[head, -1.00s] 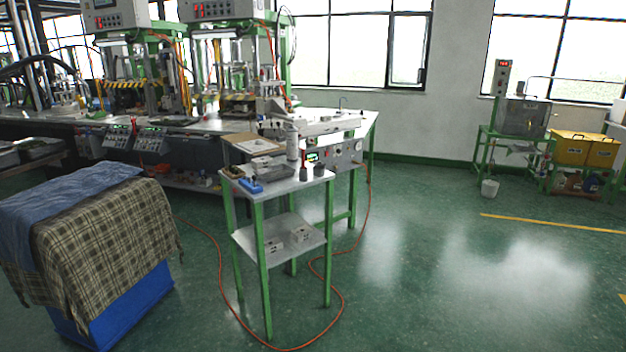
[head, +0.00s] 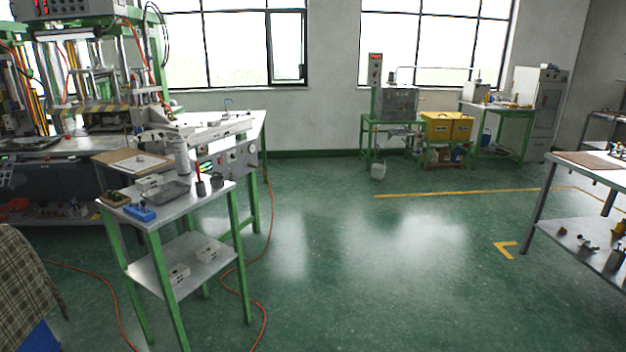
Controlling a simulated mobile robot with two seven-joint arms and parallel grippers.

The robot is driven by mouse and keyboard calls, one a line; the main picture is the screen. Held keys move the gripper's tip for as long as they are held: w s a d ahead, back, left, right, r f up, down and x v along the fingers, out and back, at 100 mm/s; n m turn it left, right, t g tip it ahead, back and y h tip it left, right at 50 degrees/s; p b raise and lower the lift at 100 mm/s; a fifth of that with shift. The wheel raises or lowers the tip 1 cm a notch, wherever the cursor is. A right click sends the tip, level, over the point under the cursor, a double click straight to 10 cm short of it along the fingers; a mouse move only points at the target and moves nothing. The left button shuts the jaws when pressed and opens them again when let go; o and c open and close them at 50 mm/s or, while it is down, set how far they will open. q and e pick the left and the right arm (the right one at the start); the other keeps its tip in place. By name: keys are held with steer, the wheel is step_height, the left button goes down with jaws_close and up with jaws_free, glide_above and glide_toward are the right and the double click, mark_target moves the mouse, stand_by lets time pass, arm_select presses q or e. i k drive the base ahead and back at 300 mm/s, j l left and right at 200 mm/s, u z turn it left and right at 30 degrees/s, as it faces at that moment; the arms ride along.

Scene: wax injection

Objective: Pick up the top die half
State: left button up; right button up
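A small metal block (head: 149,184), which may be a die half, sits on the top of the green-legged cart (head: 205,201) at the left. Neither of my grippers shows in the head view.
A grey tray (head: 171,192), a blue item (head: 140,213) and dark cups (head: 217,181) crowd the cart top. An orange hose (head: 262,300) lies on the floor. A cloth-covered bin (head: 25,280) stands at left, a workbench (head: 595,172) at right. The middle floor is clear.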

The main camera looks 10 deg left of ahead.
mark_target(151, 180)
steer(key=i+j+z, duration=0.15)
steer(key=j+z, duration=0.15)
steer(key=j, duration=0.6)
steer(key=j+z, duration=0.35)
steer(key=j, duration=0.5)
steer(key=j+z, duration=0.1)
steer(key=j, duration=1.7)
steer(key=k+j, duration=0.1)
steer(key=j, duration=1.7)
steer(key=i+z, duration=0.05)
